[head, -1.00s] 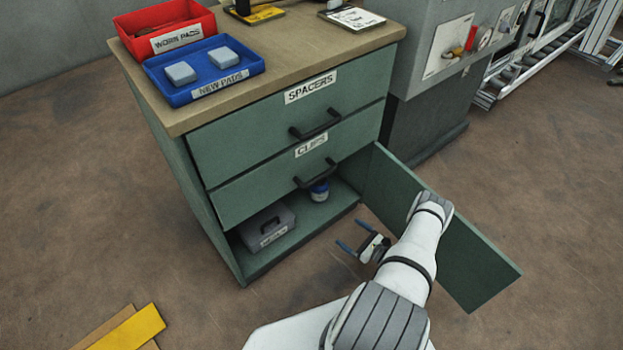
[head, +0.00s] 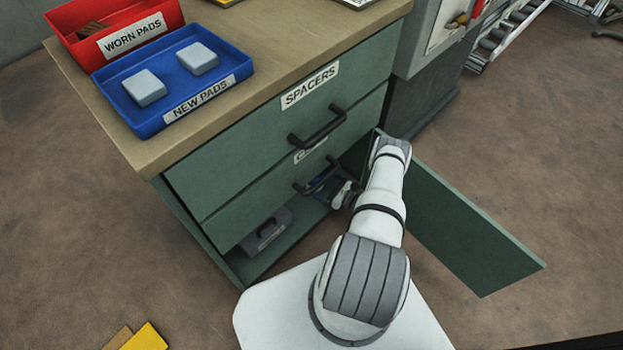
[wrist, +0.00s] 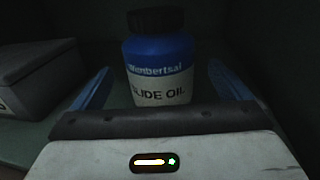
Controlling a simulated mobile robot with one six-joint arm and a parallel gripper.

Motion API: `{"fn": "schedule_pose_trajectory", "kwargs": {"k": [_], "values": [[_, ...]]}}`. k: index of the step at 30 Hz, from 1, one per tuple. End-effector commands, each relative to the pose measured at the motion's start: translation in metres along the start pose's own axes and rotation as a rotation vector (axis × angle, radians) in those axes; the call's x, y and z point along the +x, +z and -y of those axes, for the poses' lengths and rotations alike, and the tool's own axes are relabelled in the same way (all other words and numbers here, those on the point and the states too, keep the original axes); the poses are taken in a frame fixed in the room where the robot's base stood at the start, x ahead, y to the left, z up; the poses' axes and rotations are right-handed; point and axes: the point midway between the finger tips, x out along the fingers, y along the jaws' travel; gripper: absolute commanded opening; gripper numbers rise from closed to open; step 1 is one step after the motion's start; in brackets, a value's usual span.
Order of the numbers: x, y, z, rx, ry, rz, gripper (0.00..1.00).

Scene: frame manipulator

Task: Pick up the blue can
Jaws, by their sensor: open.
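The blue can (wrist: 158,62) stands upright on the lower shelf inside the cabinet. It has a white label reading "SLIDE OIL" and a dark cap. In the wrist view my gripper (wrist: 165,85) is open, with one blue finger on each side of the can. The can stands between or just beyond the fingertips; I cannot tell exactly how deep, and no finger visibly touches it. In the head view my gripper (head: 330,190) is inside the cabinet opening under the lower drawer's handle, and the can is mostly hidden there.
A grey case (head: 266,232) sits on the shelf left of the can. The green cabinet door (head: 465,225) stands open right of my arm. The CLIPS drawer (head: 250,210) is just above the opening. Red and blue trays (head: 240,68) are on top.

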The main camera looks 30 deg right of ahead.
Motion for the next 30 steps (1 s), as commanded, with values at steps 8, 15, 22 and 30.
{"fn": "schedule_pose_trajectory", "kwargs": {"k": [8, 15, 22, 30], "values": [[0.026, 0.000, 0.000, 0.001, 0.001, 0.000, 0.97], [0.026, 0.000, 0.000, 0.001, 0.002, 0.000, 0.92], [0.026, 0.000, -0.001, 0.001, 0.002, 0.000, 0.73], [0.027, 0.000, -0.001, 0.001, 0.003, 0.000, 0.51]]}}
